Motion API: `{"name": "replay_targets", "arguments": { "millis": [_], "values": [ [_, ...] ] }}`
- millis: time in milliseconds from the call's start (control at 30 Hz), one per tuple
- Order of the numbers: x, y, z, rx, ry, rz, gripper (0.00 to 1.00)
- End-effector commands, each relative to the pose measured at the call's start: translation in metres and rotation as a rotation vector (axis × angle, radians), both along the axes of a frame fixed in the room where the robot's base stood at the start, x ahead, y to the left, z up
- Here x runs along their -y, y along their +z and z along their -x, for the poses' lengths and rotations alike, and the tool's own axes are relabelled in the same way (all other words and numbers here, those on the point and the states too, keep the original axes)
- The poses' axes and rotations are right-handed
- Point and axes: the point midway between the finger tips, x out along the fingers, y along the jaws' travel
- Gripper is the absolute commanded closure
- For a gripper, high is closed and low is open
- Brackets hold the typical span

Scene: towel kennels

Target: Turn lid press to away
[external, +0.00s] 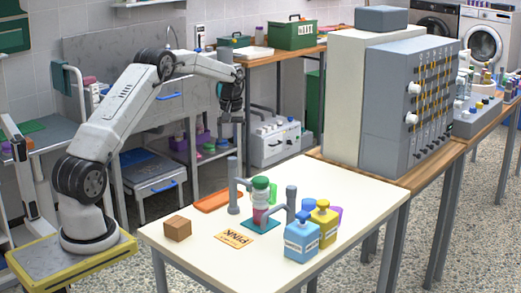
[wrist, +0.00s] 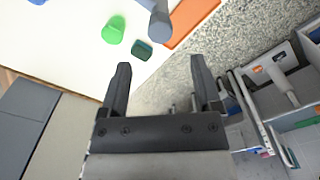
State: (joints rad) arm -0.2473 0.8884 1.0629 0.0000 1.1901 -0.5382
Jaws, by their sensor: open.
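I cannot tell which post is the lid press. My gripper (external: 231,112) is raised beyond the table's far edge, open and empty, apart from both posts. In the wrist view, its fingers (wrist: 160,68) are spread; a grey post (wrist: 160,25) shows above them.
A brown block (external: 177,229), a pink-lettered card (external: 234,239), an orange tray (external: 218,200), and blue (external: 301,241) and yellow (external: 323,223) bottles share the table. A large grey cabinet (external: 405,105) stands at the back right.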

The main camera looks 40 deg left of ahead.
Motion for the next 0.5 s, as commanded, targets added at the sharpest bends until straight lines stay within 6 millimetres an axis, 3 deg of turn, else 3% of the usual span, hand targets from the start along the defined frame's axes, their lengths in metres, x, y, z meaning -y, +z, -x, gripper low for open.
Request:
{"name": "replay_targets", "arguments": {
  "millis": [500],
  "values": [
    [0.0, -0.051, 0.001, -0.002, -0.001, 0.001, 0.18]
  ]
}}
